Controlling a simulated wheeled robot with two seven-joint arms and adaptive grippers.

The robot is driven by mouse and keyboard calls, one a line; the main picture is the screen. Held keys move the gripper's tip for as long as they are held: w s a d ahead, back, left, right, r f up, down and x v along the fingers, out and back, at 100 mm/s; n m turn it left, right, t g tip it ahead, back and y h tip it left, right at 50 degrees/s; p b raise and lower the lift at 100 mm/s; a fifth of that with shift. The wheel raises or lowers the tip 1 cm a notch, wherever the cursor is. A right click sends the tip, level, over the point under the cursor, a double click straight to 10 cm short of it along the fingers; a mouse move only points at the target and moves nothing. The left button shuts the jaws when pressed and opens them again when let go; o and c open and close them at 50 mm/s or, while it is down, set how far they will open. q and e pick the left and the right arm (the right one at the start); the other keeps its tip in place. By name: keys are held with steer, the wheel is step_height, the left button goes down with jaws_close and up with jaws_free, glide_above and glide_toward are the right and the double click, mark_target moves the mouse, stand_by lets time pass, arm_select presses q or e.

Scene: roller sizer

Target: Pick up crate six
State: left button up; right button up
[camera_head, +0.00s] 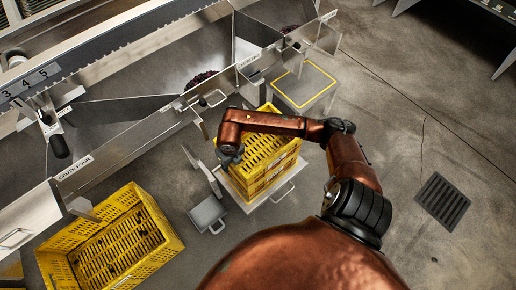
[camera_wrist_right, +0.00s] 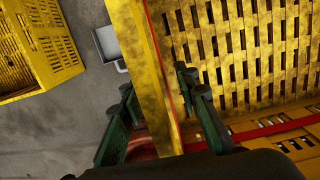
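A yellow slatted crate (camera_head: 272,152) stands upright on a pale plate in the middle of the head view, below the chutes. No number can be read on it, and I cannot tell whether it is one crate or a stack. My right gripper (camera_head: 230,159) is at its left side. In the right wrist view, the crate's wall (camera_wrist_right: 140,50) runs between the two green fingers of my right gripper (camera_wrist_right: 158,90). The fingers are apart, one on each side of the wall, with gaps showing. My left gripper is not in view.
A small grey plate (camera_head: 208,214) lies between the crates. A yellow-outlined platform (camera_head: 305,86) behind is bare. Metal chutes line the upper left. The floor at right is clear apart from a drain grate (camera_head: 442,201).

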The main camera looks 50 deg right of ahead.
steer(key=shift+c, duration=0.7)
jaws_close()
